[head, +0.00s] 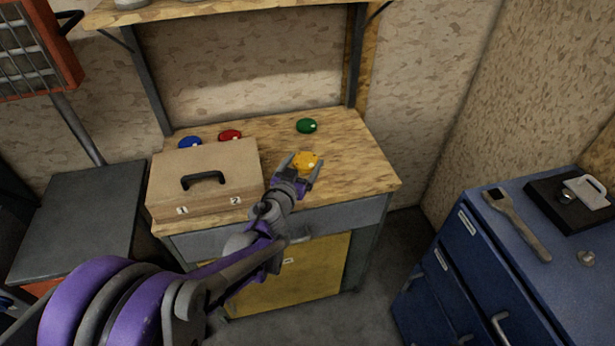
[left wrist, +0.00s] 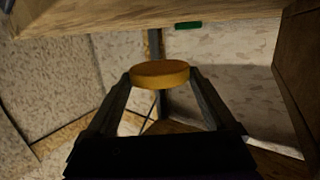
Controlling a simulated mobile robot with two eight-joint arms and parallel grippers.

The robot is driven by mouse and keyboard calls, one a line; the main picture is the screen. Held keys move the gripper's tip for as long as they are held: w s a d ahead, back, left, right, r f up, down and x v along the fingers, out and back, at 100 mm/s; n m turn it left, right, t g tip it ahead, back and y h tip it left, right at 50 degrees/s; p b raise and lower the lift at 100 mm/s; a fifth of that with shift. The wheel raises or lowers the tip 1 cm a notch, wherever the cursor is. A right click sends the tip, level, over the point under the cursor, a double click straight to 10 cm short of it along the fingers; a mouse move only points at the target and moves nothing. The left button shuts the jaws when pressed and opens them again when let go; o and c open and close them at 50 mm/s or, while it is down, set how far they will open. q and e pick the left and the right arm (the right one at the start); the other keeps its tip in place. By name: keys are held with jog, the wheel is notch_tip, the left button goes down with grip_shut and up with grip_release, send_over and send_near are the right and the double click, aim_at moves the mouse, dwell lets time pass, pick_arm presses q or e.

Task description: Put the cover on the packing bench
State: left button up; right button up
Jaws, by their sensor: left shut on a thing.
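The packing bench (head: 345,165) has a light wooden top, a grey frame and a yellow front. My left gripper (head: 302,167) reaches over the bench top from the front and is shut on a yellow round disc (head: 306,160), which may be the cover. In the left wrist view, the yellow disc (left wrist: 160,74) sits between the fingertips with a visible gap between it and the wooden top. My right gripper is not in view.
A cardboard-brown case (head: 225,160) with a black handle stands on the bench's left part. Blue (head: 190,143), red (head: 230,135) and green (head: 307,126) discs lie towards the back. The bench's right part is clear. A blue cabinet (head: 480,260) with a wrench (head: 517,225) stands at right.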

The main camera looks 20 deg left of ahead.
pick_arm(q)
notch_tip(320, 180, down, 5)
jog(key=shift+f, duration=0.15)
dwell(0.3)
jog(key=shift+f+b, duration=0.15)
jog(key=shift+b, duration=0.25)
jog(key=o, duration=1.3)
jog(key=shift+o, duration=0.2)
jog(key=shift+r, duration=0.2)
jog(key=s+r, duration=0.1)
jog(key=s, duration=1.1)
jog(key=shift+r+b, duration=0.3)
jog(key=shift+r, duration=0.1)
